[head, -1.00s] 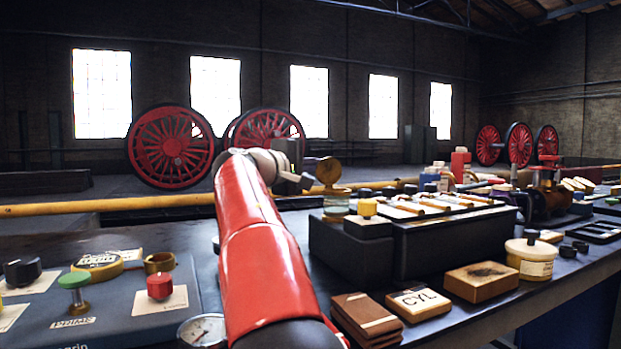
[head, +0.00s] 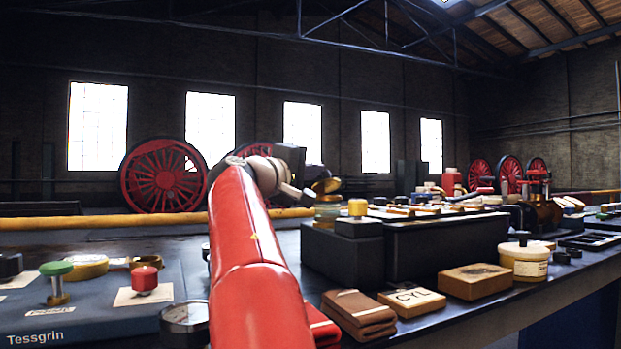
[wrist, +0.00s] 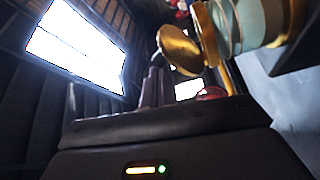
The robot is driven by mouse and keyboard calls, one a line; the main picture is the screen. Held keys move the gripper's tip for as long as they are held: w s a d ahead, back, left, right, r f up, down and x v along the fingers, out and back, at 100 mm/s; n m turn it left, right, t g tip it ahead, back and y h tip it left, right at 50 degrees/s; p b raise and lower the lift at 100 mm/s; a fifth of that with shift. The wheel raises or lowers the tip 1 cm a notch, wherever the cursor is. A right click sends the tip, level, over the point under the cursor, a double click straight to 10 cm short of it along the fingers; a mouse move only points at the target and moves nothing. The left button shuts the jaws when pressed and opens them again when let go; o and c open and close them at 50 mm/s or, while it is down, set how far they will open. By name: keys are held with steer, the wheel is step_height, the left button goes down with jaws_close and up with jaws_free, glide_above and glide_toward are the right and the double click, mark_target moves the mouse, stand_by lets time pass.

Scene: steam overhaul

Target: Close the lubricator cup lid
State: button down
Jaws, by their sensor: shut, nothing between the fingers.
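The lubricator cup (head: 327,211) is a small glass cup with brass parts behind the left end of the dark box. Its round brass lid (head: 326,186) is tilted up, partly open above the cup. In the wrist view the lid (wrist: 179,50) stands at an angle to the brass rim, and the bluish glass cup (wrist: 228,28) lies to its right, sideways in the picture. My gripper (head: 308,197) is shut and empty, just left of the lid in the head view. Its fingers (wrist: 153,84) show beside the lid in the wrist view; whether they touch it I cannot tell.
A dark box (head: 430,250) with a row of tools on top stands right of my arm. In front lie brown pads (head: 358,312), a CYL block (head: 415,300) and a cream jar (head: 524,262). A blue board (head: 90,315) with knobs lies at left.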

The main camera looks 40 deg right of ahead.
mark_target(325, 179)
steer(key=shift+s+a+f+b, duration=0.2)
steer(key=shift+s+f+b, duration=0.55)
steer(key=shift+s+b, duration=0.3)
steer(key=shift+f, duration=0.1)
steer(key=shift+s+f, duration=0.1)
steer(key=shift+f, duration=0.05)
step_height(325, 179, up, 20)
steer(key=p, duration=1.5)
steer(key=shift+w, duration=0.2)
steer(key=shift+a, duration=0.1)
